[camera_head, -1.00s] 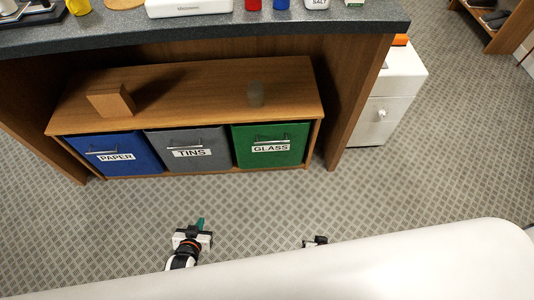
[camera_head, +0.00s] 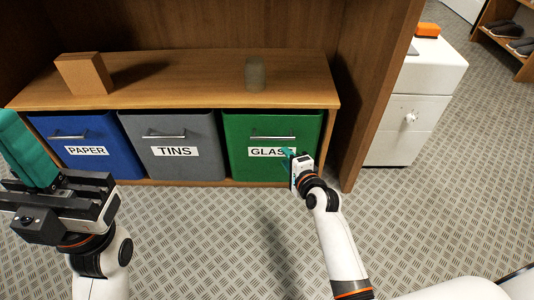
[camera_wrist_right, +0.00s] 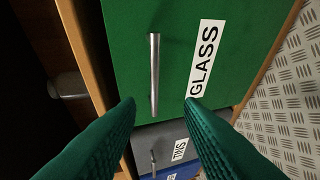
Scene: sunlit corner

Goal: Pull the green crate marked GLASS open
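The green crate marked GLASS (camera_head: 233,128) sits shut in the right bay of the low wooden unit, with a metal bar handle (camera_head: 272,136) above its label. My right gripper (camera_head: 287,156) is in front of the crate, over the right end of the label and below the handle. In the right wrist view its two green fingers (camera_wrist_right: 160,110) are spread apart with nothing between them, and the handle (camera_wrist_right: 154,72) lies ahead, beyond the fingertips. My left gripper (camera_head: 35,160) is at the left edge, close to the camera, away from the crates; its finger opening is unclear.
A grey TINS crate (camera_head: 172,168) and a blue PAPER crate (camera_head: 85,168) sit to the left in the same unit. A cardboard box (camera_head: 84,74) and a grey cup (camera_head: 255,74) stand on top. A white cabinet (camera_head: 415,120) stands right. The floor in front is clear.

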